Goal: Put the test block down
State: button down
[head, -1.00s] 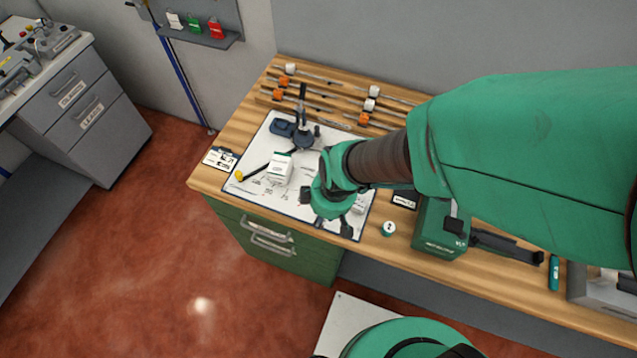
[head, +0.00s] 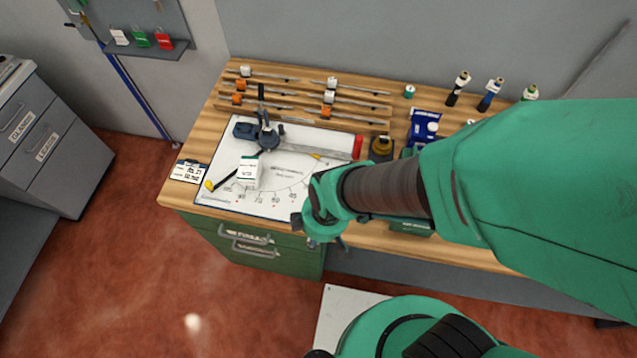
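My gripper (head: 318,222) is at the front right corner of the white printed sheet, near the bench's front edge. My own green wrist hides most of its fingers, so I cannot see whether they are open or hold anything. A small white block with a green marking (head: 250,172) stands on the sheet (head: 222,172), left of my gripper and apart from it. I cannot tell whether this is the test block. No other clear test block shows; one could be hidden behind my arm or wrist.
On the sheet are a dark clamp-like tool with an upright handle (head: 266,135), a long grey bar with a red end (head: 357,147) and a black and yellow tool (head: 222,180). Racks with rods (head: 310,105) line the back. A label card (head: 190,171) lies at the left.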

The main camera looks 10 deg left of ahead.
jog(key=shift+r, duration=0.1)
dwell(0.3)
jog(key=w+a+r+h+p, duration=0.1)
jog(key=w+a+r+p, duration=0.2)
jog(key=a, duration=0.3)
jog(key=w+a+r+p, duration=0.3)
jog(key=a+r+p, duration=0.1)
jog(key=a, duration=0.1)
jog(key=shift+w+a+n+h+p, duration=0.3)
jog(key=shift+a+n+h+p, duration=0.05)
jog(key=shift+n+h, duration=0.05)
jog(key=shift+r, duration=0.1)
send_over(248, 167)
jog(key=shift+f+p, duration=0.35)
jog(key=shift+f, duration=0.4)
jog(key=shift+f, duration=1.75)
jog(key=shift+f, duration=0.15)
